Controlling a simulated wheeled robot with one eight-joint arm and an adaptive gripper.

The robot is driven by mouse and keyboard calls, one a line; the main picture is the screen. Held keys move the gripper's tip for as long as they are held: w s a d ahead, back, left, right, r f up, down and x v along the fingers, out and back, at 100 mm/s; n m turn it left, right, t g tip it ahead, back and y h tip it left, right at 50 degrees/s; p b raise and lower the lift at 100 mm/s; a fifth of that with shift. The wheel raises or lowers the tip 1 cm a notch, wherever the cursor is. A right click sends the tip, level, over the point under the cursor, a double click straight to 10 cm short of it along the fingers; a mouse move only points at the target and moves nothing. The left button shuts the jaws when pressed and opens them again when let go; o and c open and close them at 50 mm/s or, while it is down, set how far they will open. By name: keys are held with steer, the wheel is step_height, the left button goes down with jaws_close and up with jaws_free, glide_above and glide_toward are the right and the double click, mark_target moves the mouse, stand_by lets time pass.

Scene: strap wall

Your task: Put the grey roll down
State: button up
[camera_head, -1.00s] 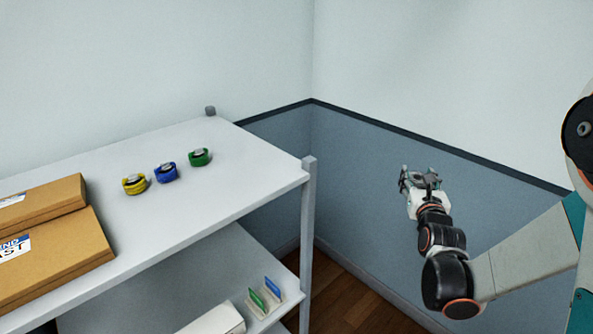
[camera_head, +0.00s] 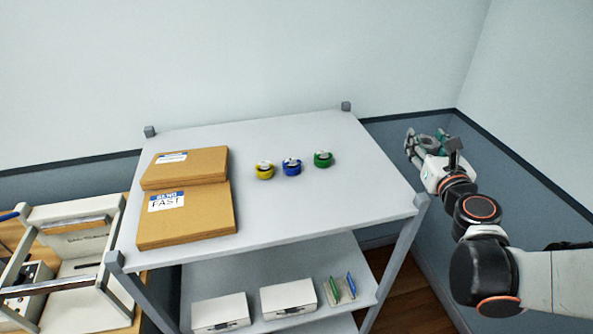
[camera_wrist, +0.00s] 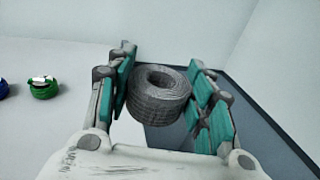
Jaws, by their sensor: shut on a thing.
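The grey roll (camera_wrist: 160,98) is a ribbed ring with a hole through it. In the wrist view it sits between the teal pads of my gripper (camera_wrist: 161,62), which is shut on it. In the head view my gripper (camera_head: 424,142) is in the air just beyond the right edge of the shelf's white top (camera_head: 345,205). The grey roll is hard to make out in that view. A yellow roll (camera_head: 264,170), a blue roll (camera_head: 291,167) and a green roll (camera_head: 323,159) stand in a row on the top, left of my gripper.
Two cardboard boxes (camera_head: 187,214) take up the left of the top. Corner posts (camera_head: 346,106) rise slightly above it. A lower shelf (camera_head: 252,272) holds white boxes and small cards. The top is bare right of the green roll. Walls stand behind and right.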

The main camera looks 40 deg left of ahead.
step_height(320, 180, up, 7)
steer(key=n+g+y+p, duration=0.2)
steer(key=p, duration=0.1)
glide_above(376, 193)
step_height(376, 193, down, 20)
steer(key=b, duration=1.4)
steer(key=shift+f, duration=0.25)
steer(key=shift+r, duration=0.1)
steer(key=o, duration=1.1)
steer(key=v, duration=1.2)
steer(key=shift+p, duration=0.4)
